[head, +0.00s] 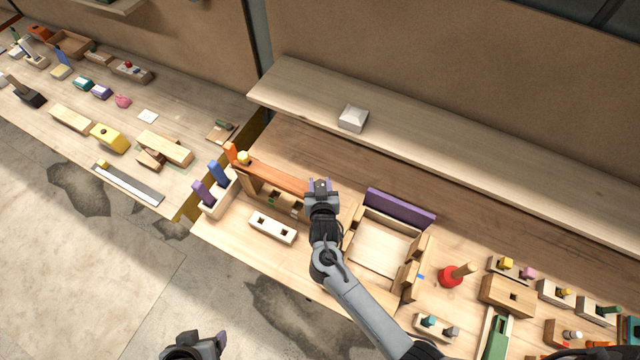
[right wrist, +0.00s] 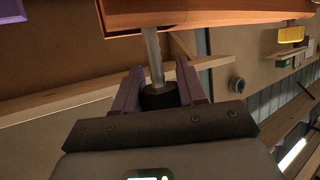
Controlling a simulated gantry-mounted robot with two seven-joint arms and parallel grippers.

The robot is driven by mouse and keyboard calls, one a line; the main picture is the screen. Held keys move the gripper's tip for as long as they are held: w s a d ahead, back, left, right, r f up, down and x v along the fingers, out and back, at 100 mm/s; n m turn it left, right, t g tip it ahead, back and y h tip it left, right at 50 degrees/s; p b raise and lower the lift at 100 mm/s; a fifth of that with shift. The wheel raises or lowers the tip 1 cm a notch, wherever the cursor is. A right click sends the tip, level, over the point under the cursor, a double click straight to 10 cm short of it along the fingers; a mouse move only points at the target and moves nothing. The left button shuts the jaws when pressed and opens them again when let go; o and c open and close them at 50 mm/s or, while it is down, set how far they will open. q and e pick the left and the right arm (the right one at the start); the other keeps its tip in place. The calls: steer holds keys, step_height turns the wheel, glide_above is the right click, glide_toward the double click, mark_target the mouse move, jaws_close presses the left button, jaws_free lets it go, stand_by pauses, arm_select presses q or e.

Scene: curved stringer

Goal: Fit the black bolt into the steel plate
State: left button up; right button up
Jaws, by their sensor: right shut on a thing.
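My right gripper (head: 322,186) is over the workbench, at the right end of an orange-brown wooden beam (head: 272,177). In the right wrist view my right gripper (right wrist: 157,90) has its purple fingers shut on the black bolt (right wrist: 156,98). The bolt's black end sits between the fingers and its grey shank rises, slightly tilted, to the lower edge of the orange-brown beam (right wrist: 200,17). I cannot tell whether the shank touches the beam or passes behind it. I cannot pick out the steel plate for certain. My left gripper (head: 195,346) is at the bottom edge, away from the bench; its jaws are unclear.
A pale block with dark holes (head: 272,228) lies left of my right arm. An open wooden box with a purple back board (head: 400,207) stands right of it. Blocks with colored pegs and a red knob (head: 452,277) crowd the right. A shelf (head: 440,133) runs behind.

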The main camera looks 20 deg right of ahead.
arm_select(q)
steer(key=shift+a+f+b, duration=0.1)
steer(key=shift+f+b, duration=0.8)
steer(key=shift+f, duration=0.05)
arm_select(e)
steer(key=shift+f, duration=1.3)
steer(key=o, duration=1.2)
steer(key=shift+o, duration=0.3)
arm_select(q)
steer(key=shift+d, duration=0.2)
arm_select(e)
steer(key=shift+f, duration=0.1)
